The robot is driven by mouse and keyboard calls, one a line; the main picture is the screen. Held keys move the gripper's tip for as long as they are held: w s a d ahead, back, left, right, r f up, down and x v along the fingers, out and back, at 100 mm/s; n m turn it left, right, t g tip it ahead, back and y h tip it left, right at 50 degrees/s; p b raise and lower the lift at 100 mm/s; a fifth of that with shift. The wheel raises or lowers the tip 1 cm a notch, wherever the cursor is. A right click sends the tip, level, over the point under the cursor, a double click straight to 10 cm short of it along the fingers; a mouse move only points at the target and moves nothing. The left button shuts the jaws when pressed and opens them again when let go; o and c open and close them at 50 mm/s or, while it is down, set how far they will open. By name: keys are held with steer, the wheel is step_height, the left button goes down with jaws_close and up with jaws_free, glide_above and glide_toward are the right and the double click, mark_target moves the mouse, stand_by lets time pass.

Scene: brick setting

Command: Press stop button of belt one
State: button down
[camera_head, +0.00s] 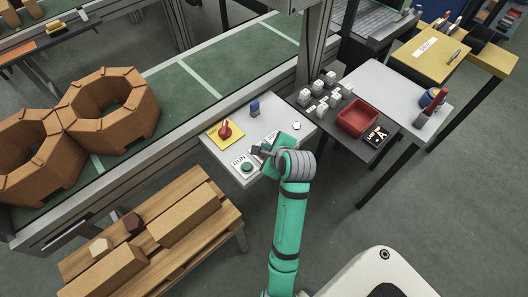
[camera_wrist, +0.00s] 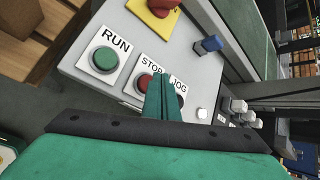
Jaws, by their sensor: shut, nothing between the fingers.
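The light grey control panel (camera_head: 275,112) stands beside the belt in the head view. In the wrist view, the red stop button (camera_wrist: 144,83) sits on a white plate marked STOP, its right side covered by my fingers. The green RUN button (camera_wrist: 104,60) is left of it, and a JOG plate (camera_wrist: 181,90) is to its right, mostly covered. My gripper (camera_wrist: 161,80) is shut and empty, its fingertips over the gap between STOP and JOG. In the head view, my gripper (camera_head: 259,151) covers the stop button. I cannot tell whether the fingers touch the panel.
A red knob (camera_head: 225,130) on a yellow plate and a blue switch (camera_head: 254,108) rise from the panel. The green belt (camera_head: 165,88) runs behind. A wooden pallet bench (camera_head: 190,232) stands front left; a dark table with a red tray (camera_head: 357,118) stands right.

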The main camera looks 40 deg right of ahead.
steer(key=shift+f, duration=0.15)
steer(key=shift+f, duration=0.3)
steer(key=shift+f, duration=0.1)
stand_by(0.5)
steer(key=shift+s+f, duration=0.1)
steer(key=shift+f, duration=0.25)
steer(key=shift+r, duration=0.2)
stand_by(0.5)
steer(key=shift+r, duration=0.7)
steer(key=shift+r, duration=0.1)
steer(key=shift+r, duration=2.4)
